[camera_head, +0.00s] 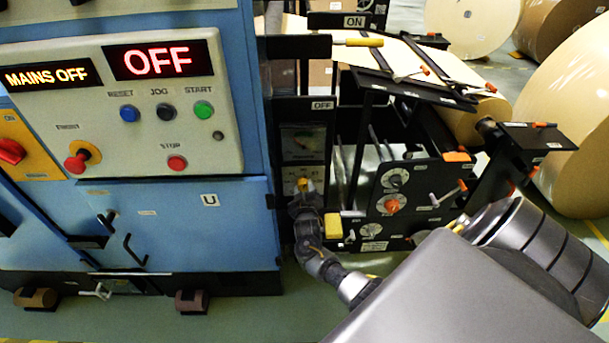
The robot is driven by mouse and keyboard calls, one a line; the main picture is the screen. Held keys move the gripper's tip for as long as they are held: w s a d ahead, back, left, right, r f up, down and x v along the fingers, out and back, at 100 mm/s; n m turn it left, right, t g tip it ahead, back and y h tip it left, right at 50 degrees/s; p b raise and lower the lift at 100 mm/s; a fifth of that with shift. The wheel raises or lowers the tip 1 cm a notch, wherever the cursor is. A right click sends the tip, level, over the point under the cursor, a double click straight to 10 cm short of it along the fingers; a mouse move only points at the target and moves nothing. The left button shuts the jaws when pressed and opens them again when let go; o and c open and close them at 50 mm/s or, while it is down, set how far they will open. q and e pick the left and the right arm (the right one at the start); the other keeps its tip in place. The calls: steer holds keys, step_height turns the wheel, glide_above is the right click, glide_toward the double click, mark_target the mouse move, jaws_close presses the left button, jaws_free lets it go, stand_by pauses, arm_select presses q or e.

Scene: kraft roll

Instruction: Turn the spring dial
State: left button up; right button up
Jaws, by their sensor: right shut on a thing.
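My right gripper (304,197) reaches up to a small panel beside the blue cabinet. It is shut on a small yellow knob (303,184), mostly hidden by the fingers. My left gripper is not in view.
The blue cabinet (180,225) stands left, its control panel (130,120) showing "MAINS OFF" and "OFF". A yellow block (333,226) is just right of my gripper. A small crank (448,192) juts from the black plate. Large paper rolls (575,120) stand at right.

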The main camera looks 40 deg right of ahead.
steer(key=n+p, duration=0.1)
steer(key=n, duration=0.1)
steer(key=shift+w+r+n+h, duration=0.1)
steer(key=shift+r+n+h, duration=0.05)
steer(key=shift+n+h, duration=0.2)
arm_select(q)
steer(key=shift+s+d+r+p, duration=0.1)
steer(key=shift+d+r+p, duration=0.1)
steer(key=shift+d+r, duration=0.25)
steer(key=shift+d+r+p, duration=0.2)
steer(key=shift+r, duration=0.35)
arm_select(e)
steer(key=shift+n+g, duration=0.3)
steer(key=shift+n, duration=0.55)
steer(key=shift+a, duration=0.1)
steer(key=o, duration=1)
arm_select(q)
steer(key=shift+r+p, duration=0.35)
arm_select(e)
steer(key=v, duration=1.1)
